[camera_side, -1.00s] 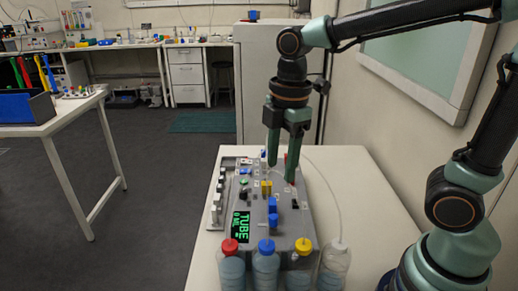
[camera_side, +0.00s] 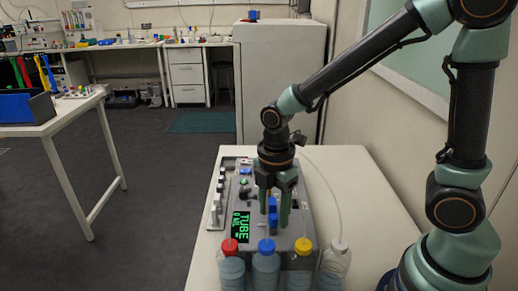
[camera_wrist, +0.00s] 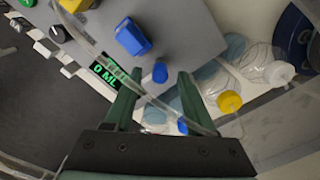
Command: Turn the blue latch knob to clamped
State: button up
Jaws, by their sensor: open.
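Two blue parts stand on the grey device panel (camera_side: 296,214). The larger blue block (camera_wrist: 132,37) and a smaller blue knob (camera_wrist: 160,72) show in the wrist view. In the side view they appear as an upper blue piece (camera_side: 272,203) and a lower blue piece (camera_side: 273,221), partly behind my fingers. I cannot tell for certain which is the latch knob. My gripper (camera_side: 273,216) is open and points down over them. In the wrist view the smaller knob lies between the two green fingertips, with no clear contact visible.
Bottles with red (camera_side: 229,246), blue (camera_side: 267,246), yellow (camera_side: 303,245) and white caps stand along the device's front. A clear tube (camera_wrist: 150,95) crosses the wrist view. A green display (camera_side: 241,224) is left of my gripper.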

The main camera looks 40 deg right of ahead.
jog(key=shift+f, duration=0.45)
grip_shut()
